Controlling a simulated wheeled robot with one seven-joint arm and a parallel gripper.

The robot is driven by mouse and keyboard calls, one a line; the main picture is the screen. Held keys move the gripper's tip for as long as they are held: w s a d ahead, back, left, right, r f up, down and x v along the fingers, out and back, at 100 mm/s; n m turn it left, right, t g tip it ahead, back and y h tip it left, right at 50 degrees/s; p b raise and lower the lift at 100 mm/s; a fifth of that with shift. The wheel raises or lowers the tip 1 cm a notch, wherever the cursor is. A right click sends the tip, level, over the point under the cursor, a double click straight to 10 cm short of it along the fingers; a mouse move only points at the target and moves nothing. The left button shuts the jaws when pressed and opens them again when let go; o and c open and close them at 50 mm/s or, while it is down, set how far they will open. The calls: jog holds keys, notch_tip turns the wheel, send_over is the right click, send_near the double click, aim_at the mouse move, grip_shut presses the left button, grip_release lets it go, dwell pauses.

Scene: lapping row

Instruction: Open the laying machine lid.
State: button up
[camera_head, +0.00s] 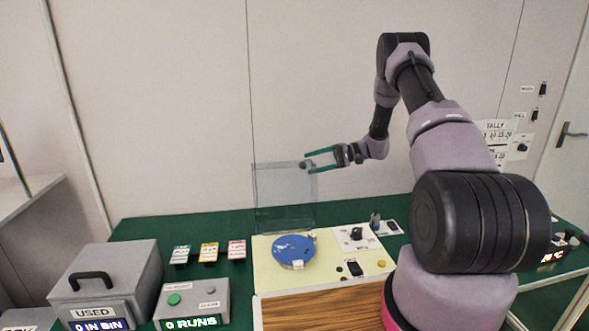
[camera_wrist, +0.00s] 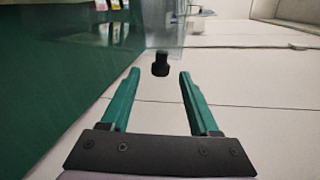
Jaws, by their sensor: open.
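The laying machine (camera_head: 265,270) is a pale yellow box with a blue round plate (camera_head: 294,250) on top and a white control panel (camera_head: 357,238) to its right. Its clear lid (camera_head: 283,200) stands upright at the back edge, so the plate is uncovered. My gripper (camera_head: 307,164) is open at the lid's upper right corner. In the wrist view, a small black knob (camera_wrist: 160,65) on the lid (camera_wrist: 164,22) lies between and slightly beyond the open fingertips. I cannot tell whether either finger touches the knob.
A grey bin marked USED (camera_head: 105,280) and a grey runs counter box (camera_head: 192,300) stand at the left. Several small labelled cards (camera_head: 209,252) lie behind them on the green table (camera_head: 150,230). The wall is close behind the lid.

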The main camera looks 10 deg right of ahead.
jog(key=a+f, duration=0.1)
jog(key=a, duration=0.6)
jog(key=shift+a+f, duration=0.15)
jog(key=shift+f, duration=0.1)
grip_shut()
dwell(1.1)
